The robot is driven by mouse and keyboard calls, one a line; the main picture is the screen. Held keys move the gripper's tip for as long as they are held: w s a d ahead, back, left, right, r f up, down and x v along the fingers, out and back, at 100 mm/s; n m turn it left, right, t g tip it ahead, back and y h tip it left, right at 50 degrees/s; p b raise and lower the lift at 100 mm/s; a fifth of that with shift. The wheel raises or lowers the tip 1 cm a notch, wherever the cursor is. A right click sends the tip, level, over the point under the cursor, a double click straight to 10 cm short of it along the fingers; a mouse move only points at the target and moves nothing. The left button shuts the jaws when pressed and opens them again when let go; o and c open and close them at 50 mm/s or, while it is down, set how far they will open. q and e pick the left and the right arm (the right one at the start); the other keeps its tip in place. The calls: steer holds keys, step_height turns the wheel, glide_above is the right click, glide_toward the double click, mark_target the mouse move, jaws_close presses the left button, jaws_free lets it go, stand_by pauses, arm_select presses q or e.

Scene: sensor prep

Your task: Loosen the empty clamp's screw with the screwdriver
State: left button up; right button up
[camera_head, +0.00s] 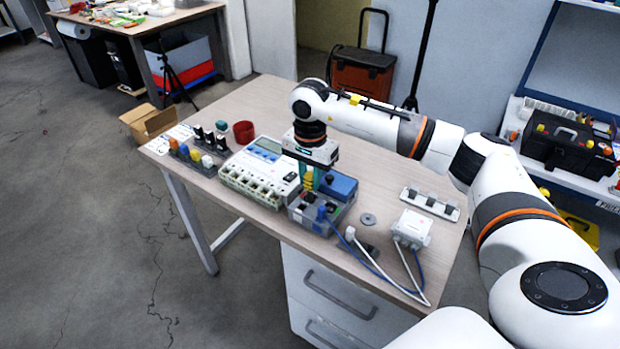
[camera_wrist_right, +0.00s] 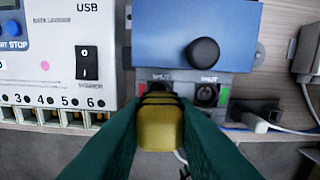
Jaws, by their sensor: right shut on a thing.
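My right gripper (camera_head: 309,172) is shut on the yellow-handled screwdriver (camera_head: 308,183), held upright over the grey clamp block (camera_head: 300,214). In the right wrist view the yellow handle (camera_wrist_right: 160,126) sits between the green fingers and hides the tip. Just beyond it is the left dark opening (camera_wrist_right: 160,86), under a "SHUT" label with a red mark. The right opening (camera_wrist_right: 207,94) has a green mark and a dark round part inside. I cannot tell whether the tip touches a screw. My left gripper is out of view.
A blue box with a black knob (camera_wrist_right: 203,52) adjoins the clamp block. The white data logger (camera_head: 258,172) stands close on the left. Cables and a white junction box (camera_head: 411,229) lie to the right. A grey washer-like disc (camera_head: 368,219) lies on the table.

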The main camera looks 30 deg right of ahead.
steer(key=shift+n, duration=0.3)
steer(key=o, duration=1.3)
steer(key=shift+c, duration=0.2)
steer(key=m, duration=0.4)
steer(key=shift+m+p, duration=0.3)
steer(key=m, duration=0.4)
steer(key=shift+m+p, duration=0.3)
steer(key=shift+m, duration=0.1)
steer(key=m+p, duration=0.1)
steer(key=m, duration=0.3)
steer(key=shift+m, duration=0.4)
steer(key=m, duration=0.4)
